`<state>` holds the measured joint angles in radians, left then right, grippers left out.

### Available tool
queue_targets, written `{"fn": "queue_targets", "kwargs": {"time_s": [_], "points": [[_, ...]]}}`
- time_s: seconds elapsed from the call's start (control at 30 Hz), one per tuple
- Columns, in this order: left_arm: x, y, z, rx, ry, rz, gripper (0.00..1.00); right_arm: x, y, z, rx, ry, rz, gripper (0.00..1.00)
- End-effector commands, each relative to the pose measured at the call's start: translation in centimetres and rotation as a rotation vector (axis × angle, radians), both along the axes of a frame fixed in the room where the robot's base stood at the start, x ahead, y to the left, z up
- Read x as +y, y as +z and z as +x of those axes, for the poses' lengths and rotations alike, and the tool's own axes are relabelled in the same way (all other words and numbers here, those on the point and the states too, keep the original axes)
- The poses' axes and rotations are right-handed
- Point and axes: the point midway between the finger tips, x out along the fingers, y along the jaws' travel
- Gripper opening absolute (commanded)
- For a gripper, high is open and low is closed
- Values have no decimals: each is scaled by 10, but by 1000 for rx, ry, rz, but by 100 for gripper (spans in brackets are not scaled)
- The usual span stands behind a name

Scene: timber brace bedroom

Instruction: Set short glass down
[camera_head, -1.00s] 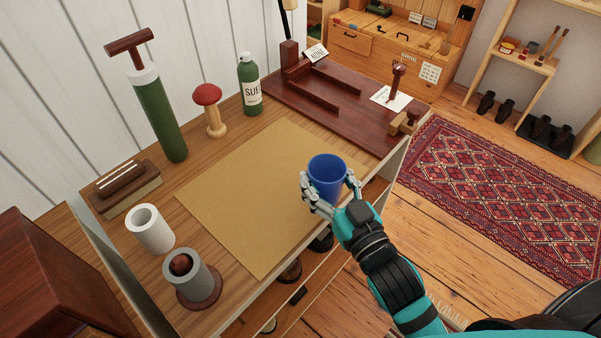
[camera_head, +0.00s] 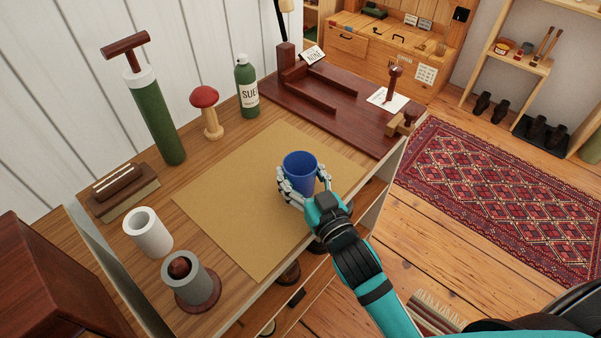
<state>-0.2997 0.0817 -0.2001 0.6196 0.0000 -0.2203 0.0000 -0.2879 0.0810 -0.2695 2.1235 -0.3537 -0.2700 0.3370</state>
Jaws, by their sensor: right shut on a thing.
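The short glass (camera_head: 300,168) is a blue tumbler, upright with its mouth up. My right gripper (camera_head: 303,188) is shut on it, with fingers on both sides of its wall. The glass shows over the right part of a tan mat (camera_head: 228,205) on the wooden bench top. The fingers and hand hide its lower part, so I cannot tell whether its base touches the mat. My left gripper is not in view.
A white cup (camera_head: 148,232), a grey cylinder (camera_head: 187,283), a brush (camera_head: 120,190), a green pump (camera_head: 155,115), a red mushroom-shaped tool (camera_head: 207,113) and a green bottle (camera_head: 247,86) line the mat's left and back. A dark red board (camera_head: 340,112) lies behind. The mat is otherwise clear.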

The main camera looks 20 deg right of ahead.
Motion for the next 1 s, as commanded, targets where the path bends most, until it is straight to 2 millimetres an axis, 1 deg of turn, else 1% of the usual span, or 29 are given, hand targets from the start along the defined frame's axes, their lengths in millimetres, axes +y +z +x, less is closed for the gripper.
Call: {"fn": "queue_targets", "kwargs": {"time_s": [0.03, 0.07, 0.23, 0.27, 0.47, 0.57, 0.63, 0.77, 1.0], "points": [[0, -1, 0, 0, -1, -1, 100, 0, -2, 0, 0, 0, 0, 22], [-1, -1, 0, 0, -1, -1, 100, 0, -3, 0, 2, -1, 0, 63], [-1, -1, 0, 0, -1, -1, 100, 0, -2, 0, 1, 0, 0, 85], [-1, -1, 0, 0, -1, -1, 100, 0, -2, 0, 1, 0, 0, 86], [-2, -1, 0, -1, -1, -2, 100, 0, -2, 0, 1, 0, 0, 86], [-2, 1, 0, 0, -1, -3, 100, 0, 1, 0, 0, 0, 0, 86], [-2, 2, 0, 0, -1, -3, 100, -1, 0, -6, 4, 0, 0, 86], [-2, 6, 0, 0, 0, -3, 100, -5, 0, -26, 6, -1, 1, 86], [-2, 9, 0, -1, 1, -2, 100, -15, -1, -77, 7, -2, 1, 86]]}}
